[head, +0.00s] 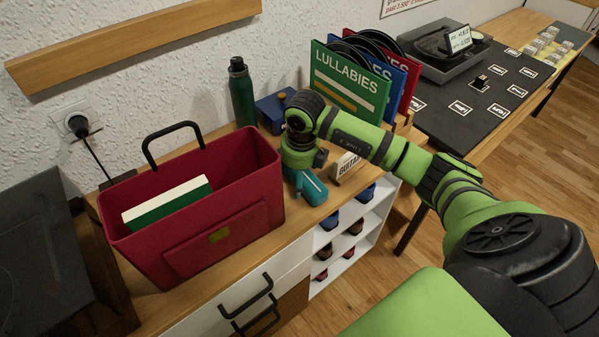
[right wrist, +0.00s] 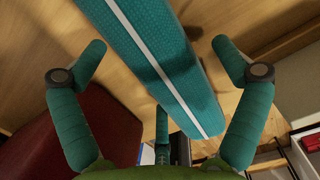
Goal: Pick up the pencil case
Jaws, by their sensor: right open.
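The pencil case is a long teal textured case (right wrist: 165,50) with a pale stripe along it. In the right wrist view it runs from the top centre down to the right, on a wooden top. My right gripper (right wrist: 158,60) is open, with teal fingers on either side of the case and a third finger below. I see no grip on it. In the head view my right gripper (head: 305,186) points down at the cabinet top, right of the red bag; teal fingers and case are hard to tell apart there. My left gripper is out of view.
A red bag (head: 205,225) with a green book (head: 170,203) stands close on the left. A green bottle (head: 242,92), a blue box (head: 273,110) and upright record sleeves (head: 345,82) stand behind. The cabinet's front edge, above open shelves (head: 345,238), is near.

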